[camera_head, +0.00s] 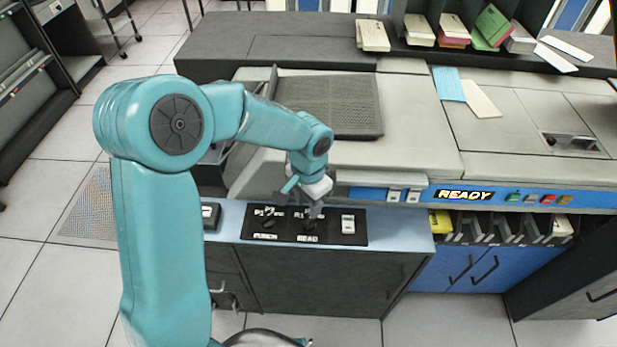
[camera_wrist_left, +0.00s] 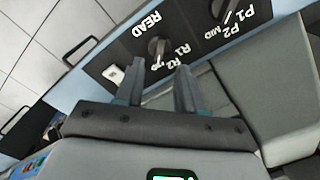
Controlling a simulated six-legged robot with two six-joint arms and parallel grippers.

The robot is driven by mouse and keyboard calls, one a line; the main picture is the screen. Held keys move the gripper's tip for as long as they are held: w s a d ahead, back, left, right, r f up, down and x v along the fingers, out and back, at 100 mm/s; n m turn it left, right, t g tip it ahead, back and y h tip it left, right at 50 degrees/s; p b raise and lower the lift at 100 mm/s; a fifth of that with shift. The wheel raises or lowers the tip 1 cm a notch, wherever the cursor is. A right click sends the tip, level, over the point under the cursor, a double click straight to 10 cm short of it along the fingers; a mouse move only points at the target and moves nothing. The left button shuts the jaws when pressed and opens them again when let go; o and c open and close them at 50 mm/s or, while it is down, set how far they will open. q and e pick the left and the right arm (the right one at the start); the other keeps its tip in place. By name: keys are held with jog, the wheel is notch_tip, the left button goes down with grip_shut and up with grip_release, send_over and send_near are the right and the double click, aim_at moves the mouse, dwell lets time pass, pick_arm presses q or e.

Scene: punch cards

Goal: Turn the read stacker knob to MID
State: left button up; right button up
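The read stacker knob (camera_wrist_left: 158,46) is a small dark round knob on a black panel, beside white READ and R1/R2 lettering. In the head view this knob (camera_head: 309,226) sits above the READ label, partly hidden by my gripper. Its pointer setting is too small to tell. My left gripper (camera_head: 315,207) is just above the knob, pointing down. In the wrist view the left gripper (camera_wrist_left: 160,68) has its two fingers apart with nothing between them, and the knob shows just beyond the fingertips. I cannot tell whether they touch it. My right gripper is not in view.
The punch knob (camera_head: 267,226) is left of the read knob on the same panel (camera_head: 338,211). A white switch (camera_head: 348,223) is to its right. The machine's grey ledge (camera_head: 372,178) overhangs behind. Card stackers (camera_head: 490,228) and a READY sign (camera_head: 465,195) lie right.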

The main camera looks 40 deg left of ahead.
aim_at(308, 219)
pick_arm(q)
notch_tip(308, 219, up, 11)
jog(key=shift+f, duration=0.2)
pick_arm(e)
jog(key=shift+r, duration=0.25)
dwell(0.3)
